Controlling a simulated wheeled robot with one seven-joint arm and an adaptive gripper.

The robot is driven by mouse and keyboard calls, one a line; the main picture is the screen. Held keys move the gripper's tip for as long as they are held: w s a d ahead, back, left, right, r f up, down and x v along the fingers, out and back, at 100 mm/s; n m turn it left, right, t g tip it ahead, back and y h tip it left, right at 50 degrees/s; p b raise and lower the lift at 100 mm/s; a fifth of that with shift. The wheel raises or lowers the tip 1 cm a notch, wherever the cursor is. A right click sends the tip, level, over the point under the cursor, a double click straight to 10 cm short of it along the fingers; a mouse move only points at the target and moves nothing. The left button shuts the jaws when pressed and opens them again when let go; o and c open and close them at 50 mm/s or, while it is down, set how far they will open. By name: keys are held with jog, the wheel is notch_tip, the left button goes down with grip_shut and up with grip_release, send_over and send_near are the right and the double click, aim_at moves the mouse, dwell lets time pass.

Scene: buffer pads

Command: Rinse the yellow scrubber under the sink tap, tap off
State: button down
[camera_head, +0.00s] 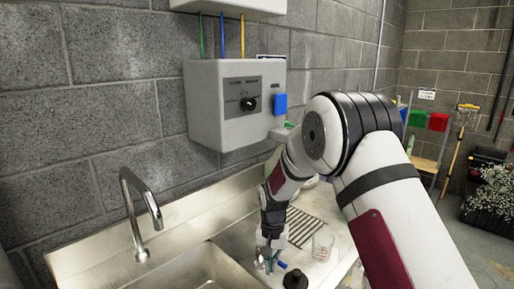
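The sink tap (143,203) is a curved metal spout at the left, standing behind the steel sink basin (185,272). No water shows under its outlet. My gripper (269,266) points down at the right edge of the basin, well to the right of the tap. Its fingers are small and partly blurred into things around them, so I cannot tell if they are open or shut. I cannot make out the yellow scrubber.
A blue item (282,264) and a black round object (295,280) are close to my gripper. A clear beaker (322,245) stands on the steel drainboard, right of the slotted rack (303,226). A grey control box (222,105) with a blue piece hangs on the wall above.

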aim_at(280, 261)
jog(key=shift+w+d, duration=0.25)
jog(key=shift+d, duration=0.35)
jog(key=shift+w+d+b, duration=0.6)
jog(key=shift+w+d, duration=0.1)
jog(key=shift+d, duration=0.15)
jog(key=shift+w+d+b, duration=0.65)
jog(key=shift+w, duration=0.2)
